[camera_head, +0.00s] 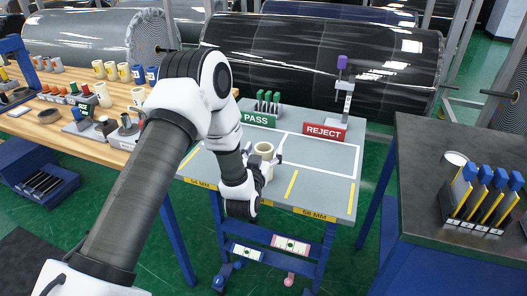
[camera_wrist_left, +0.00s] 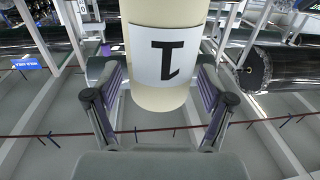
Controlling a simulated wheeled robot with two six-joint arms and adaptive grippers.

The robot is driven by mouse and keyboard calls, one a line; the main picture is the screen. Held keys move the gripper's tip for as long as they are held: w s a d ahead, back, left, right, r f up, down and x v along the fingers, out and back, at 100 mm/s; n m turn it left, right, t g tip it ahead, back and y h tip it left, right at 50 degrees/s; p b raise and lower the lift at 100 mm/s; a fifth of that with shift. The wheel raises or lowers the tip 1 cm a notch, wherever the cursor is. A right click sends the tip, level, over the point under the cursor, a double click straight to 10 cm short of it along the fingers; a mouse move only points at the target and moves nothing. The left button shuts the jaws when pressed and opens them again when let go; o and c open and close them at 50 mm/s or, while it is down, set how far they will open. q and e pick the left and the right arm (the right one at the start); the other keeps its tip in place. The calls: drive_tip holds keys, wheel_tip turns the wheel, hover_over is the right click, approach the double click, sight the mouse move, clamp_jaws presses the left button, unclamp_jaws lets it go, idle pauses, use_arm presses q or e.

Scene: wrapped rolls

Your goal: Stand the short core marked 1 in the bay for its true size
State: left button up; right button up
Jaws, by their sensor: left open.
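The short cream core (camera_head: 264,149) is upright at the grey bench (camera_head: 325,178), at the far side of my left gripper (camera_head: 263,160). In the left wrist view the core (camera_wrist_left: 165,100) fills the top middle, with a white label showing a black 1 upside down. My left gripper (camera_wrist_left: 163,115) is open, one finger on each side of the core. Whether the core touches the bench is hidden. Yellow lines divide the bench front into bays. The left bay's label (camera_head: 200,183) seems to read 54 MM and the right one (camera_head: 313,214) 58 MM; my gripper hides the middle label.
Green PASS (camera_head: 256,118) and red REJECT (camera_head: 325,132) signs stand at the bench's back, near a purple-topped gauge (camera_head: 343,85). A wooden bench (camera_head: 90,148) with cores and tools is left. A dark table (camera_head: 430,150) with a blue-handled rack (camera_head: 485,200) is right.

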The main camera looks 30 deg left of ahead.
use_arm(q)
drive_tip(key=shift+r, duration=0.3)
drive_tip(key=b+v, duration=0.3)
drive_tip(key=v, duration=0.9)
drive_tip(key=s+d+f+m+g+h, duration=0.1)
drive_tip(key=s+d+f+g+h, duration=0.15)
drive_tip(key=f, duration=0.45)
drive_tip(key=s+d+f+m+g+h, duration=0.1)
drive_tip(key=f+g, duration=0.2)
drive_tip(key=f, duration=0.4)
drive_tip(key=s+d+f+g+h, duration=0.1)
drive_tip(key=s+d+f+g, duration=0.2)
drive_tip(key=s+f+g, duration=0.3)
drive_tip(key=s+d+f+m+g+h, duration=0.1)
drive_tip(key=s+f+g, duration=0.4)
drive_tip(key=s+f, duration=0.6)
drive_tip(key=s+d+h, duration=0.1)
drive_tip(key=s+d, duration=0.1)
drive_tip(key=s, duration=0.3)
drive_tip(key=shift+s+d+m+g, duration=0.25)
drive_tip(key=shift+s+m+g, duration=0.05)
drive_tip(key=shift+s+g, duration=0.1)
